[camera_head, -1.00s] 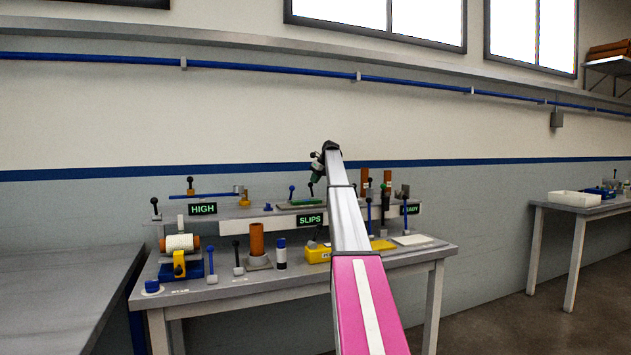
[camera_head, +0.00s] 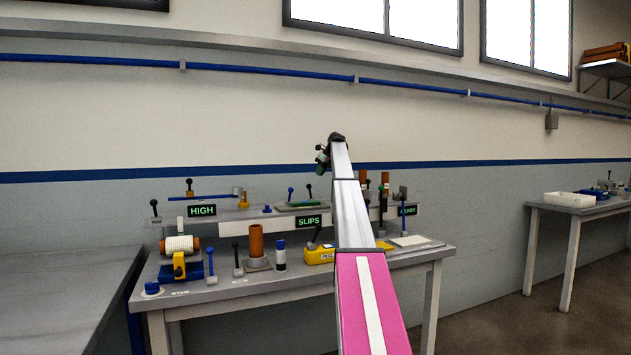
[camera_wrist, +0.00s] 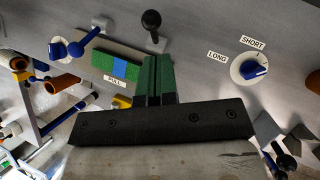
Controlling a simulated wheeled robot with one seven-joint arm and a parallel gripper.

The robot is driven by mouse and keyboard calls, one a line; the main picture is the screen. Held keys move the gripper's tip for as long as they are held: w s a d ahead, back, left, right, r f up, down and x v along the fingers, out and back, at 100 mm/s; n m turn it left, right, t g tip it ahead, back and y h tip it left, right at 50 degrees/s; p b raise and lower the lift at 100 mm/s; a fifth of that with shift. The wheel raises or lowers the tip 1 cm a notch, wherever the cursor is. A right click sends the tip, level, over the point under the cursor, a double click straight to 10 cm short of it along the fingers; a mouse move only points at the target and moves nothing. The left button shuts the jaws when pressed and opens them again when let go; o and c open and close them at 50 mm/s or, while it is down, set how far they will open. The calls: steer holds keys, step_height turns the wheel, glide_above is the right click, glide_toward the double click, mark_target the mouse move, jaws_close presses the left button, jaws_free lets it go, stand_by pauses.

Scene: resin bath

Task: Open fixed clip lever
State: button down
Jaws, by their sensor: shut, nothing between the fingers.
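A black ball-topped lever (camera_wrist: 151,20) stands near the top middle of the wrist view, and in the head view it shows on the raised shelf (camera_head: 308,188). A blue lever (camera_wrist: 68,49) is to its left, also seen in the head view (camera_head: 291,191). Between them lies a green strip with a blue middle (camera_wrist: 120,66), by a PULL label. No label shows which lever is the fixed clip's. My gripper (camera_wrist: 156,60) has green fingers, shut and empty, pointing toward the black lever and apart from it. In the head view my gripper (camera_head: 322,160) is above the shelf.
A blue knob (camera_wrist: 254,69) marked LONG and SHORT is to the right in the wrist view. The bench (camera_head: 210,292) holds a brown cylinder (camera_head: 256,240), a yellow box (camera_head: 320,256) and several levers. The space above the shelf is mostly clear.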

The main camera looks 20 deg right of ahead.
step_height(320, 180, up, 7)
steer(key=d, duration=0.2)
steer(key=shift+s+d+f, duration=0.15)
steer(key=shift+s+d, duration=0.05)
steer(key=shift+d, duration=0.1)
